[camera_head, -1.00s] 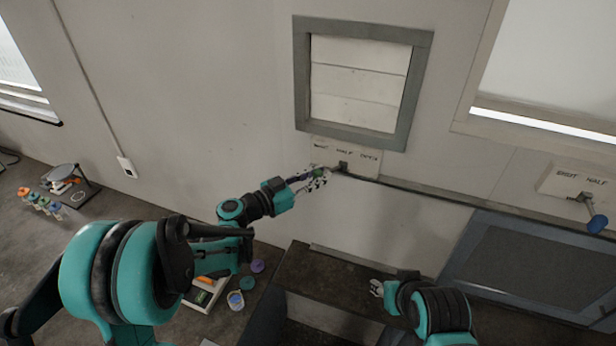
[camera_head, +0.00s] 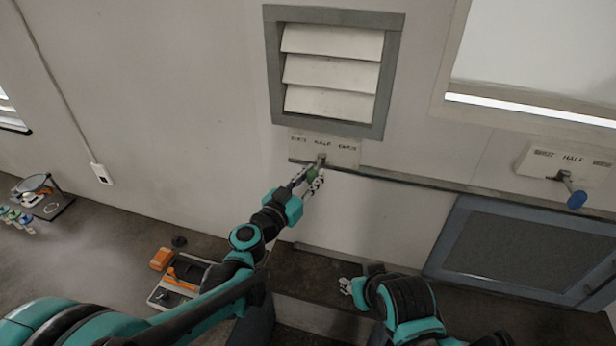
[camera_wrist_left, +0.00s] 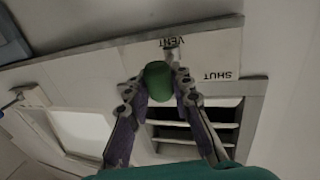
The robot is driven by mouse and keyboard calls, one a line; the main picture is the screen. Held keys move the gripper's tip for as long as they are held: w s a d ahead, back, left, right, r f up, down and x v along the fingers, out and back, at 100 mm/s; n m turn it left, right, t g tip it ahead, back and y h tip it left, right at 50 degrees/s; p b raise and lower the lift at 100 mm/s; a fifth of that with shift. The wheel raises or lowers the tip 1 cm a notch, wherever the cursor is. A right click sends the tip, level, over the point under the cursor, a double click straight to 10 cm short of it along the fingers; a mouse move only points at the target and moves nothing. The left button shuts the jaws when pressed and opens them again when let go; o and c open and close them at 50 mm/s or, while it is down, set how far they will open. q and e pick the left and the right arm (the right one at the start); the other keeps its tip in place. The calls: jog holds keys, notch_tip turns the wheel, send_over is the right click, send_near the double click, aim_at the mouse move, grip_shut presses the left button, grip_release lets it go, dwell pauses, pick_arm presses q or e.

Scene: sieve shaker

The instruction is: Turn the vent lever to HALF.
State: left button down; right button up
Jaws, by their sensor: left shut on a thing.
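The vent lever, with a green knob (camera_head: 311,176), hangs from a white label plate (camera_head: 345,150) under the louvred vent (camera_head: 332,72). It points down and slightly left from its pivot, below the HALF marking. The vent slats are tilted, with gaps between them. My left gripper (camera_head: 314,181) is shut on the green knob. In the left wrist view the knob (camera_wrist_left: 158,80) sits between the two fingers, and the plate appears upside down with VENT and SHUT readable. My right gripper (camera_head: 346,287) is low over the dark bench, away from the lever; its finger opening is unclear.
A second lever with a blue knob (camera_head: 577,199) hangs under another label plate (camera_head: 568,163) at right. A rail (camera_head: 430,184) runs along the wall. An orange-and-white device (camera_head: 178,278) sits on the bench at left. A blue-framed dark panel (camera_head: 515,250) is at lower right.

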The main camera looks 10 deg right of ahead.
pick_arm(q)
jog(key=shift+s+d, duration=0.1)
jog(key=shift+d, duration=0.1)
jog(key=c, duration=1.5)
grip_release()
jog(key=shift+c, duration=0.2)
jog(key=shift+o, duration=1.2)
jog(key=shift+d, duration=0.15)
jog(key=shift+s+a, duration=0.1)
jog(key=shift+a, duration=0.2)
jog(key=v, duration=1.1)
jog(key=shift+s, duration=0.25)
jog(key=shift+a, duration=0.1)
